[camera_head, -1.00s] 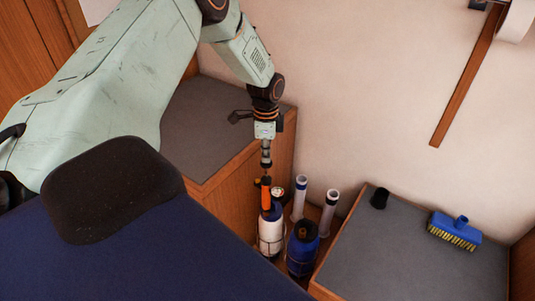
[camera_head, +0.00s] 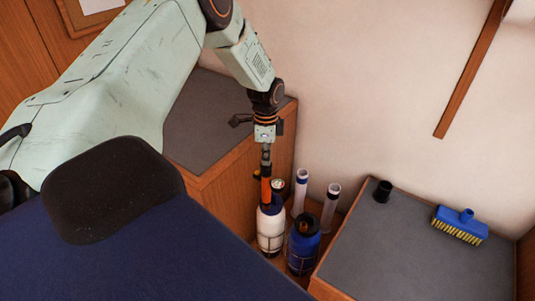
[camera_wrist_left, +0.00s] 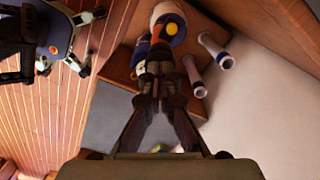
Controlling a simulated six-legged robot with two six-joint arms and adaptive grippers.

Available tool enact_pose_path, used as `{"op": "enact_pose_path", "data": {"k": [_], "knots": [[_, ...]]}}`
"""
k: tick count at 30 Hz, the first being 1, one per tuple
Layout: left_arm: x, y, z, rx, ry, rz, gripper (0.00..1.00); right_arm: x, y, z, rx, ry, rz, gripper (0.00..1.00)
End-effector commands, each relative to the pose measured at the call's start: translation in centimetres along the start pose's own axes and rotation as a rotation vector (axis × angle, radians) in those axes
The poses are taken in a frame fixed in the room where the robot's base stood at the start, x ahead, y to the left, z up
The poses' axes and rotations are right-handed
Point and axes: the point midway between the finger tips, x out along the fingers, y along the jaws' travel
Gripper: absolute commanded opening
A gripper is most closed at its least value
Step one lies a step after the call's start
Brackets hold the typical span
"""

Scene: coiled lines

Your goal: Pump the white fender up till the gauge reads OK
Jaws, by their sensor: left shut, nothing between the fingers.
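The white fender (camera_head: 270,232) stands upright in a wire holder in the gap between two grey-topped lockers. An orange pump-like cylinder (camera_head: 266,190) stands up from its dark blue top. A small round dial (camera_head: 277,184), probably the gauge, sits beside the cylinder; its reading is too small to tell. My left gripper (camera_head: 266,161) points down with its fingers shut and empty, its tips at the top of the orange cylinder; I cannot tell whether they touch. In the left wrist view the shut fingers (camera_wrist_left: 160,68) partly hide the fender's top (camera_wrist_left: 167,12). My right gripper is out of view.
A blue fender (camera_head: 303,245) stands close to the right of the white one. Two pale tubes (camera_head: 300,193) (camera_head: 331,205) stand behind. The right locker top (camera_head: 385,250) holds a black cup (camera_head: 383,191) and a blue brush (camera_head: 460,224). The left locker top (camera_head: 205,125) is mostly bare.

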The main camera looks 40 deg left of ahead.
Motion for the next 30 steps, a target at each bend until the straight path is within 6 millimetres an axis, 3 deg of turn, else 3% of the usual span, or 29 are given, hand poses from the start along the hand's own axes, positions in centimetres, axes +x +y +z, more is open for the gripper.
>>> {"op": "enact_pose_path", "data": {"k": [5, 24, 30], "knots": [[-0.2, 0.1, 0.1, 0.000, -0.002, 0.004, 0.00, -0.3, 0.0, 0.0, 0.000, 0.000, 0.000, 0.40], [-5.7, 0.1, 0.1, 0.000, -0.001, 0.003, 0.00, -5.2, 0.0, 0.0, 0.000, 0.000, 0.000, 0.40], [-6.2, 0.1, 0.0, 0.000, -0.001, 0.002, 0.00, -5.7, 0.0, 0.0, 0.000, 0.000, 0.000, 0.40]]}}
